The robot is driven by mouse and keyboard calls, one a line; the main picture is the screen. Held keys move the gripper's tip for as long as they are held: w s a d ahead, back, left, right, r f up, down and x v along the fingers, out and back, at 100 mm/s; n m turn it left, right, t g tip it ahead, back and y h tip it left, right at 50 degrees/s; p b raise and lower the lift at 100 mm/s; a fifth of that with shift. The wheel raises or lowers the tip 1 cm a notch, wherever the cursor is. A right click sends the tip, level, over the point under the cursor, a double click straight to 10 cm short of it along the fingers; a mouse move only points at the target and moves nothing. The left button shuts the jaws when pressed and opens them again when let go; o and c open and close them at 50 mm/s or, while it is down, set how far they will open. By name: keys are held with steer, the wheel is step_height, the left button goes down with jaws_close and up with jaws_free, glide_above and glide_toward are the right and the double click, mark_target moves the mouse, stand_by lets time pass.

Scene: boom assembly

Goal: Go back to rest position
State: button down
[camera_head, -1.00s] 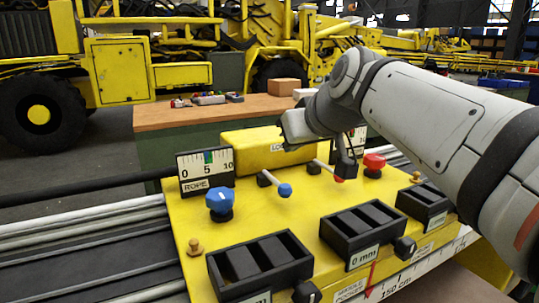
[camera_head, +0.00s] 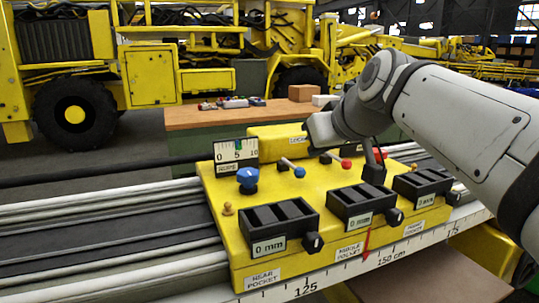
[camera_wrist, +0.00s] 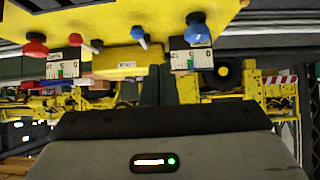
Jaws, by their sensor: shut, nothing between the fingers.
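My gripper (camera_head: 374,174) is shut and empty. In the head view it hangs pointing down over the yellow control box (camera_head: 225,210), behind the middle tray and right of the red-tipped lever (camera_head: 346,164). It looks clear of the controls, but I cannot tell its exact height. In the wrist view, the dark gripper (camera_wrist: 150,90) rises up the middle of the picture. That view shows the box upside down, with the blue knob (camera_wrist: 197,27), red knob (camera_wrist: 36,45) and two levers. My forearm hides part of the box's right side.
Black trays marked 0 mm, such as the rear one (camera_head: 281,222), line the box's front. A rope gauge (camera_head: 237,154) and blue knob (camera_head: 248,178) stand at its left. A brown-topped bench (camera_head: 200,118) and yellow machinery (camera_head: 140,75) stand behind. Rails run leftward.

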steer(key=s+d+f+m+g+h+p, duration=0.1)
steer(key=s+d+f+m+g+p, duration=0.1)
steer(key=s+p, duration=0.6)
steer(key=s+d+f+m+g+h+p, duration=0.2)
steer(key=s+f+g+p, duration=0.3)
steer(key=s+p, duration=0.4)
steer(key=d+f+p, duration=0.1)
steer(key=p, duration=0.3)
steer(key=shift+s+d+f+p, duration=0.2)
steer(key=shift+s+d+p, duration=0.05)
steer(key=shift+d+p, duration=0.1)
stand_by(0.8)
